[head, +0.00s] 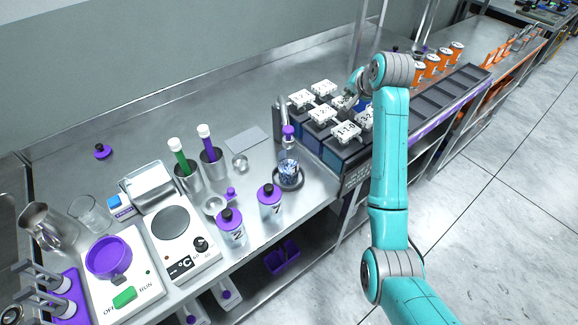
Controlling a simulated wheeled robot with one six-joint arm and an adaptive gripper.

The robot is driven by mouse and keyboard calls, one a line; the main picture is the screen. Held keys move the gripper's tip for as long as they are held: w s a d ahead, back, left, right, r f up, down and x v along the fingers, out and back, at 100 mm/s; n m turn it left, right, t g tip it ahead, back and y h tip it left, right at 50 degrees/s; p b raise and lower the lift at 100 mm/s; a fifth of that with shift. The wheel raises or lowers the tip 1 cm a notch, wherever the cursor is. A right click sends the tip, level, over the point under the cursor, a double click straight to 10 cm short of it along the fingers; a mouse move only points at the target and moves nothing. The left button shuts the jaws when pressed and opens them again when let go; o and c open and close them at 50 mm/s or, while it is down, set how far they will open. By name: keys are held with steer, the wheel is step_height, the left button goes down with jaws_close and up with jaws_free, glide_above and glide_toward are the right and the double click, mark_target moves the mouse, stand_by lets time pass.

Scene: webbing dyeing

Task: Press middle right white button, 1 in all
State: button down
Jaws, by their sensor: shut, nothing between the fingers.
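Several white buttons stand in two columns on top of a dark box unit with blue sides, right of centre in the head view. The middle right white button (339,102) is partly hidden by my gripper (351,97). My gripper is small in the view, shut and empty, with its tips at or just above that button. I cannot tell whether they touch. The middle left button (322,113), the far right button (323,87), the far left button (299,97) and the near left button (346,132) show clearly. The near right button (364,118) is partly covered by my arm.
A clear bottle with a purple cap (289,165) stands just left of the unit. Orange-labelled jars (443,54) and empty dark trays (440,93) lie right. The floor is clear.

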mark_target(347, 101)
steer(key=shift+f, duration=0.7)
stand_by(0.6)
steer(key=shift+r, duration=0.9)
steer(key=shift+r, duration=2.9)
